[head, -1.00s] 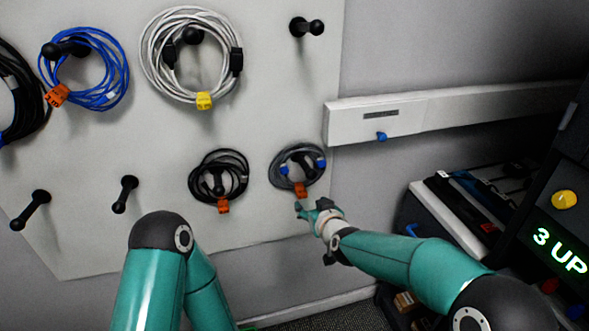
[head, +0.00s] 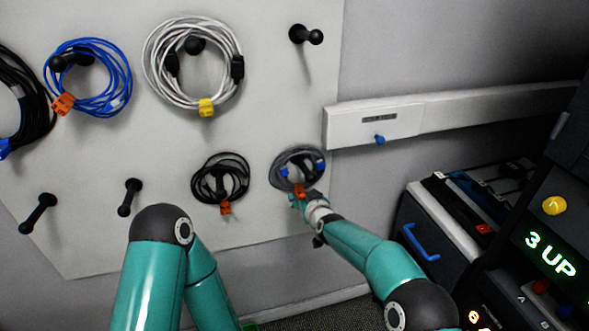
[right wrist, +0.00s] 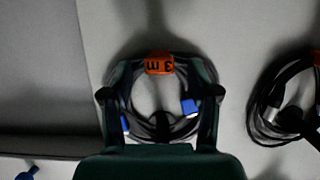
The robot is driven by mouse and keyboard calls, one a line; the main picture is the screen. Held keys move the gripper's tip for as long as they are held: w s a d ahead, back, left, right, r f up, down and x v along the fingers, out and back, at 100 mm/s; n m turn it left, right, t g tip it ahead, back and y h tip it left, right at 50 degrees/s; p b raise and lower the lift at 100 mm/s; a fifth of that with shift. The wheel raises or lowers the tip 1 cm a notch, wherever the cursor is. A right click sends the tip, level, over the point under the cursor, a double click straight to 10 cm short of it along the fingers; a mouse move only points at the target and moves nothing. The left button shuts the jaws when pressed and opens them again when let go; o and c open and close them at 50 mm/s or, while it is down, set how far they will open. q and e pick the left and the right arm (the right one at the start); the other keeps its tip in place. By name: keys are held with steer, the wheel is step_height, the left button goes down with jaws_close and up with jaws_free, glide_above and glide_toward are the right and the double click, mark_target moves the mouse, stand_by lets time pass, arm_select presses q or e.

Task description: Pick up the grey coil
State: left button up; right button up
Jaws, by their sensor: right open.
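The grey coil (head: 277,160) hangs on a black peg at the lower right of the pegboard. It has blue connectors and an orange tag, which reads "3 m" in the right wrist view (right wrist: 159,63). My right gripper (head: 298,194) is at the coil's lower edge in the head view, partly covering the tag. In the right wrist view my right gripper (right wrist: 160,95) is open, with one finger on each side of the coil. Whether the fingers touch it I cannot tell. My left gripper is out of view; only my left arm's elbow shows.
A small black coil (head: 243,182) hangs on the peg just left of the grey one. White (head: 153,75), blue (head: 122,75) and large black coils hang further up and left. Several pegs are bare. A wall trunking (head: 440,113) runs right; a case with a blue handle (head: 421,243) stands below.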

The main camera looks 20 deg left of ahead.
steer(key=shift+w+a+f, duration=0.1)
steer(key=shift+w, duration=0.05)
jaws_close()
stand_by(0.4)
steer(key=shift+s+d+r+b, duration=0.35)
steer(key=shift+s+r, duration=0.05)
steer(key=shift+r, duration=0.25)
steer(key=r+b+v, duration=0.1)
steer(key=b+v, duration=0.2)
steer(key=v, duration=1.1)
steer(key=shift+r, duration=0.2)
